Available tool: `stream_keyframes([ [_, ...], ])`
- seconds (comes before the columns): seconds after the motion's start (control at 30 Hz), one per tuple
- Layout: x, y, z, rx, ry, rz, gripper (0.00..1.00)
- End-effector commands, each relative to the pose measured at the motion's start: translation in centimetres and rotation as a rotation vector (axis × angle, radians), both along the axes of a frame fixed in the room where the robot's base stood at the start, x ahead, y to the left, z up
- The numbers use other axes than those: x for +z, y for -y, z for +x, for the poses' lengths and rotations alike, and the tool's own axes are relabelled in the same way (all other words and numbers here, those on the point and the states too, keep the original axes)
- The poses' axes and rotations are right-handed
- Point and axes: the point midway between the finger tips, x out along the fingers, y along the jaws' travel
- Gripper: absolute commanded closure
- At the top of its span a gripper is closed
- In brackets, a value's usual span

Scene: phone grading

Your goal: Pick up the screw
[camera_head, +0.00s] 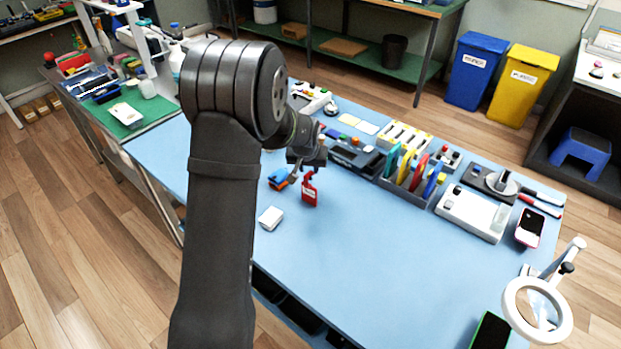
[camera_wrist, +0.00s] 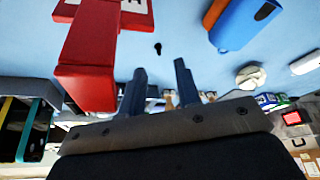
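A small dark screw (camera_wrist: 157,48) lies on the blue table top in the wrist view, just beyond my fingertips and roughly in line with the gap between them. I cannot make it out in the head view. My gripper (camera_wrist: 159,66) is open, its two dark fingers apart with nothing between them. In the head view my gripper (camera_head: 301,172) hangs low over the table, close to a red object; its fingertips are hard to make out there.
A red object with a white label (camera_head: 310,191) stands close beside my gripper; it shows large in the wrist view (camera_wrist: 88,60). A blue-and-orange object (camera_head: 279,179) lies on the other side. A white box (camera_head: 270,218) sits nearer. The table's front middle is clear.

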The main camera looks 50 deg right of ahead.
Motion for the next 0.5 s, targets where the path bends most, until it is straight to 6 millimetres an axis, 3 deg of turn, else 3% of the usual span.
stream_keyframes([
  [0.2,-3.1,0.8,0.3,0.0,-0.002,0.003,0.7],
  [0.5,-4.4,1.4,0.7,0.0,-0.001,0.001,0.7],
])
